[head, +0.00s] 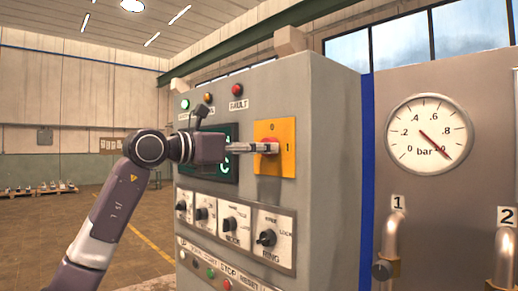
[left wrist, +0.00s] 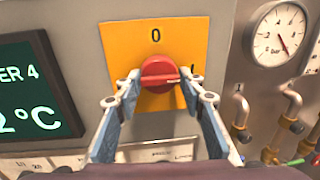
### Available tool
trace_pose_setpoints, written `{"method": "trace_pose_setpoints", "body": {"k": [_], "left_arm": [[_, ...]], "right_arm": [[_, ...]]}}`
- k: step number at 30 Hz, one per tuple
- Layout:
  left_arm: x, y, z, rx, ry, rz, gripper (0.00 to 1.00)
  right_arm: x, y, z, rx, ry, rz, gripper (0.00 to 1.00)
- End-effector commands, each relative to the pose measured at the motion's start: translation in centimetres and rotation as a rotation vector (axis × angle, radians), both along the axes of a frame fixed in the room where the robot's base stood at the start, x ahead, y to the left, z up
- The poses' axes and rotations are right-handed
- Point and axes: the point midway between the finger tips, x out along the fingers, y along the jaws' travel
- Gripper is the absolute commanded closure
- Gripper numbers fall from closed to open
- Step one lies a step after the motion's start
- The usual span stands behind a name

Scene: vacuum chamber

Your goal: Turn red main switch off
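The red main switch (left wrist: 160,74) is a round red knob on a yellow plate (left wrist: 117,40) marked 0 at the top and 1 at the right. In the left wrist view its grip bar lies about level, its pale mark toward the 1. In the head view the switch (head: 269,146) is partly covered by my left gripper (head: 262,147), which reaches it from the left. My left gripper's fingers (left wrist: 160,76) stand apart, one on each side of the knob. I see no clear grip on it. My right gripper is not in view.
The switch sits on a grey cabinet (head: 335,140). Left of it is a dark display (left wrist: 35,85); below are several black rotary knobs (head: 266,238). To the right are a pressure gauge (head: 428,134) and pipes with valves (head: 390,245). Open floor lies at the left.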

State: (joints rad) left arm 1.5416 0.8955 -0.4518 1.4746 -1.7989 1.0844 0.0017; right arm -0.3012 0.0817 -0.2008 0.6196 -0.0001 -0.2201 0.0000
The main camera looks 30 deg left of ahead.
Motion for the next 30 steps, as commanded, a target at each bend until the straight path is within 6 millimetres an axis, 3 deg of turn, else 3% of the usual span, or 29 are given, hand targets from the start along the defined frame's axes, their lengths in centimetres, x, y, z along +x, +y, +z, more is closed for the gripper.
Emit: {"method": "trace_pose_setpoints", "body": {"k": [3, 14, 30], "left_arm": [[-0.01, 0.07, 0.05, 0.0, -0.001, 0.001, 0.88], [0.0, 0.11, 0.04, -0.061, 0.019, 0.002, 0.88], [-0.04, 0.07, -0.04, -0.482, 0.162, 0.002, 0.88]], "right_arm": [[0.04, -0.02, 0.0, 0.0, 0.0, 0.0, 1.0], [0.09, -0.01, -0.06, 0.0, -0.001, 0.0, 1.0], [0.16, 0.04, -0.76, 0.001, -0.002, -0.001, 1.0]]}}
